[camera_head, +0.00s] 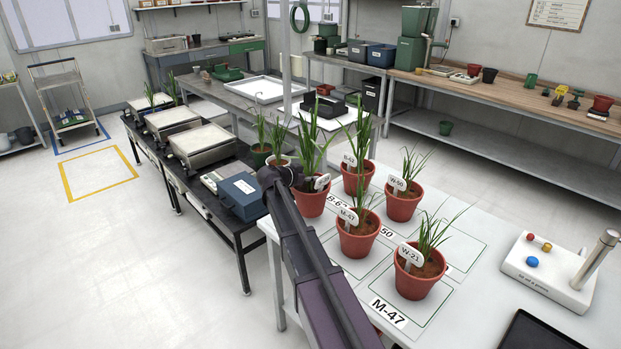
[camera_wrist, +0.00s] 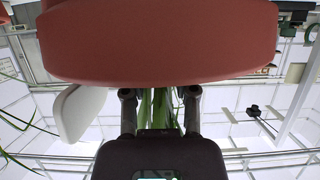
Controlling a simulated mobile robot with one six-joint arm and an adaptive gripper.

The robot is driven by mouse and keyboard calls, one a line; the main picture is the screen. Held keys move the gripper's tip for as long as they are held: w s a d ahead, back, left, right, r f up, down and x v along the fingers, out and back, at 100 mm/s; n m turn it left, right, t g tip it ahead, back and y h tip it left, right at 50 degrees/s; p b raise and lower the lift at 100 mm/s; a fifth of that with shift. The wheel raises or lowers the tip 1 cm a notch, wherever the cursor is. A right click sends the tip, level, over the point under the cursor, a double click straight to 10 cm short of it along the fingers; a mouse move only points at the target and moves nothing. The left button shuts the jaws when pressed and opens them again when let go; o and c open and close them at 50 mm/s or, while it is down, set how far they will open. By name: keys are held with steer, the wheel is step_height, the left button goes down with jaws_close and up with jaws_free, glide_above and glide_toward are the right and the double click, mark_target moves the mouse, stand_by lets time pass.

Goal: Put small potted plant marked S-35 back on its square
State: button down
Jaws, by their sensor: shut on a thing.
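A red pot with tall green leaves (camera_head: 310,201) is at my gripper (camera_head: 287,177), over or on the back left of the white table. The marker in it is too small to read. In the wrist view the red pot (camera_wrist: 158,42) fills the top, upside down, with a white marker (camera_wrist: 78,112) at its left. My gripper (camera_wrist: 160,97) is shut on this plant. Several other red-potted plants stand on the table's outlined squares, including W-21 (camera_head: 420,272), M-47 (camera_head: 357,235) and one marked 50 (camera_head: 403,200). I see no readable S-35 label.
W-21 stands close in front, by the printed M-47 label (camera_head: 388,312). Bare table (camera_head: 490,215) shows between. A dark bench with a blue box (camera_head: 240,196) is at left.

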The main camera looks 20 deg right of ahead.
mark_target(308, 190)
steer(key=shift+f+b, duration=1.75)
steer(key=shift+f, duration=0.1)
steer(key=shift+c, duration=2)
jaws_free()
steer(key=shift+r, duration=0.2)
steer(key=shift+s+a+r+p, duration=0.3)
steer(key=shift+a+p, duration=0.05)
steer(key=shift+a, duration=0.25)
steer(key=p+v, duration=0.4)
steer(key=v, duration=0.6)
steer(key=shift+a, duration=0.25)
steer(key=shift+s, duration=0.15)
